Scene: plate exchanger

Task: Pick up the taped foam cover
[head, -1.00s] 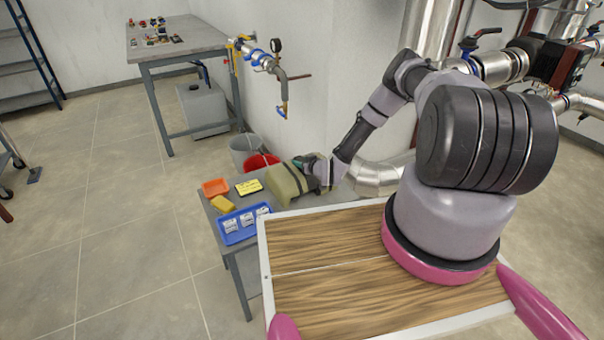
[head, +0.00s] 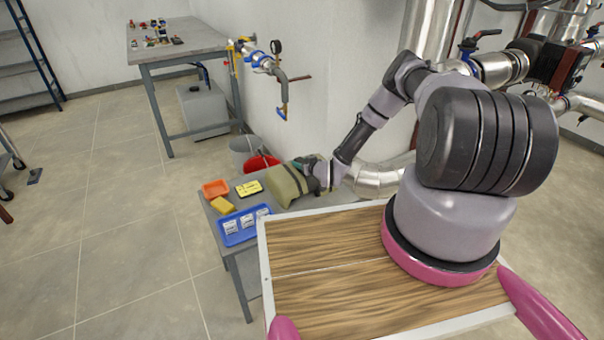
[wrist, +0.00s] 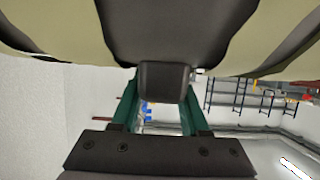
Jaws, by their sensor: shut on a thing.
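The taped foam cover (head: 284,184) is an olive-green padded piece with dark straps. It is at the back right of the small grey table in the head view. In the wrist view the cover (wrist: 60,75) spans the top of the picture, with dark bands across it. My gripper (wrist: 165,80) has its two green fingers on either side of a dark block on the cover's dark band, and is shut on it. In the head view my gripper (head: 308,165) is at the cover's right end, partly hidden. I cannot tell whether the cover touches the table.
The small table (head: 232,250) also holds an orange tray (head: 215,188), a yellow sponge (head: 223,205), a yellow-black box (head: 249,188) and a blue tray (head: 240,238) with white packets. A red bucket (head: 262,162) and a grey bucket (head: 242,147) stand behind. A wall pipe with gauge (head: 275,45) is above.

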